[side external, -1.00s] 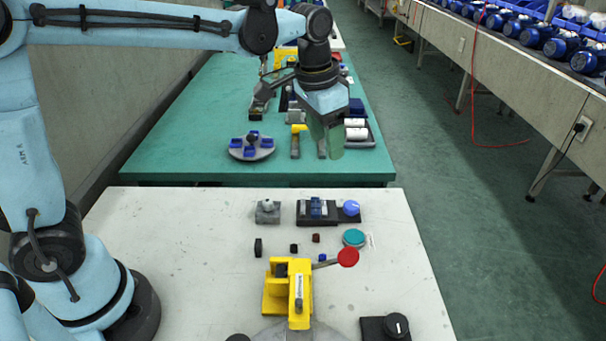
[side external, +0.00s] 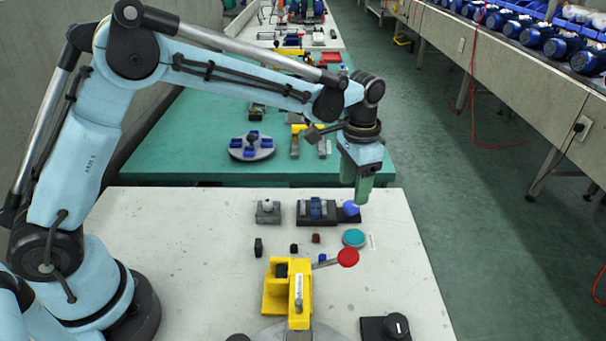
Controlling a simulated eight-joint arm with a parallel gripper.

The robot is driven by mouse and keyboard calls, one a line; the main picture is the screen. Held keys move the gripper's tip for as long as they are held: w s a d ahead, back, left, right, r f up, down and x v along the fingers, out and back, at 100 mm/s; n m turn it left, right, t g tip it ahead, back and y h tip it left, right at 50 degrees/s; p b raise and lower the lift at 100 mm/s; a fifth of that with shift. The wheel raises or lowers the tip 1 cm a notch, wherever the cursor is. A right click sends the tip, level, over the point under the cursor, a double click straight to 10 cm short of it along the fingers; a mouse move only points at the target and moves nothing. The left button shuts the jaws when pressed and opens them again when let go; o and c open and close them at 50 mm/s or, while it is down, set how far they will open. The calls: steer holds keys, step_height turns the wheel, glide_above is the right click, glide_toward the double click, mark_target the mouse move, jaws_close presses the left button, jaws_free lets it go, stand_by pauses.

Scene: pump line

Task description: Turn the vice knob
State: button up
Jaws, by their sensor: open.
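A small dark vice (side external: 331,219) lies near the far edge of the white table, with blue blocks (side external: 316,208) on its left part. Its round blue knob (side external: 350,210) is at the right end. My gripper (side external: 362,198) points down with its green fingers at the knob's upper right. The fingers partly cover the knob in this view. I cannot tell whether they touch it or hang just above or behind it. My gripper is open, and nothing shows between the fingers.
A teal disc (side external: 354,238), a yellow fixture (side external: 289,285) with a red ball lever (side external: 347,257), and small dark blocks lie nearer. A grey block (side external: 268,211) stands left of the vice. A black dial (side external: 396,325) is at front right. The table's left part is clear.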

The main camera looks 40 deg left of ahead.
mark_target(350, 204)
steer(key=shift+f, duration=2.5)
steer(key=c, duration=1)
steer(key=shift+n, duration=2.4)
steer(key=o, duration=0.9)
steer(key=shift+o, duration=0.5)
steer(key=shift+a, duration=0.15)
steer(key=shift+m, duration=0.3)
